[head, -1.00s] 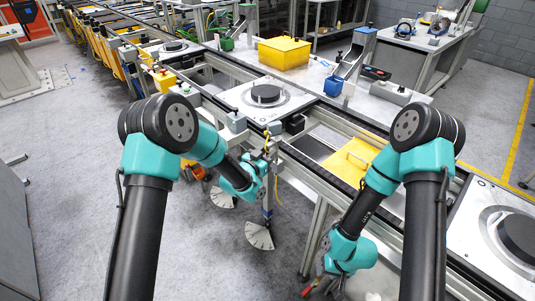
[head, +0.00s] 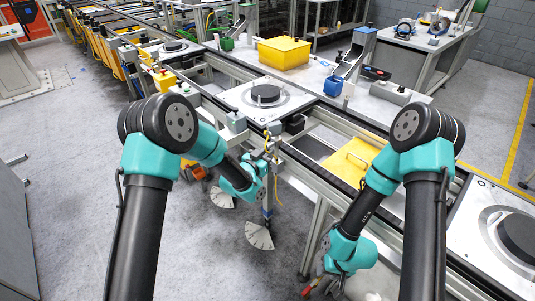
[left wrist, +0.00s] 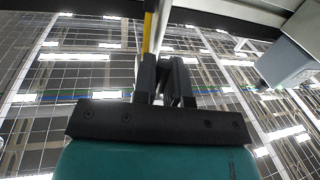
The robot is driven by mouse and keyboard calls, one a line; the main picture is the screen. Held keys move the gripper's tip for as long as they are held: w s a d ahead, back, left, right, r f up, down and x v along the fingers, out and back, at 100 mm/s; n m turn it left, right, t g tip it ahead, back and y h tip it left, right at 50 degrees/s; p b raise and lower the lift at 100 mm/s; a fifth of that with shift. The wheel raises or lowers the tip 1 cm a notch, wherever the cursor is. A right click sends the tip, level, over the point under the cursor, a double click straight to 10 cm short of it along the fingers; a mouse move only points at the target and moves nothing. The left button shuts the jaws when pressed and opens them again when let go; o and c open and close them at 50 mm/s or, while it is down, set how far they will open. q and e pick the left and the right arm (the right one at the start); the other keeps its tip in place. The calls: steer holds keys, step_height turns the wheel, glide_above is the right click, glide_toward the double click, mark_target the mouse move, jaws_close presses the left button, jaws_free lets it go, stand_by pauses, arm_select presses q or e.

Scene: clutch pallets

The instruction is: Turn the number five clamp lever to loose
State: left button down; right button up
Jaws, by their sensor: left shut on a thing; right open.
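A thin yellow bar (left wrist: 149,36), likely a clamp lever, runs up from my left gripper (left wrist: 165,78) in the left wrist view. The left gripper's dark fingers are shut on it. In the head view the left gripper (head: 264,168) is beside the post at the front rail, with a bit of yellow (head: 267,143) above it. White fan-shaped dials (head: 259,236) hang low under the rail; their marks and any number are too small to read. My right gripper (head: 318,286) is low at the bottom of the head view, open, its fingers small and partly unclear.
The conveyor carries a white pallet with a black disc (head: 265,93); another pallet (head: 490,240) is at the right. The rail's legs are close to both arms. Open floor lies at the left.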

arm_select(q)
steer(key=n, duration=0.2)
steer(key=s+n+g, duration=0.1)
steer(key=n, duration=0.1)
steer(key=shift+d+r, duration=0.15)
steer(key=shift+d, duration=0.25)
steer(key=shift+s+d+r+n+g, duration=0.25)
steer(key=shift+r+n+g, duration=0.15)
steer(key=shift+n, duration=1.25)
steer(key=shift+s+d+r+n+g, duration=0.15)
steer(key=shift+s+r+n+g, duration=0.2)
steer(key=shift+n, duration=1.25)
steer(key=shift+s+d+r+n+g, duration=0.2)
steer(key=shift+r+n+g, duration=0.25)
steer(key=shift+n, duration=1.2)
steer(key=c, duration=1.2)
jaws_free()
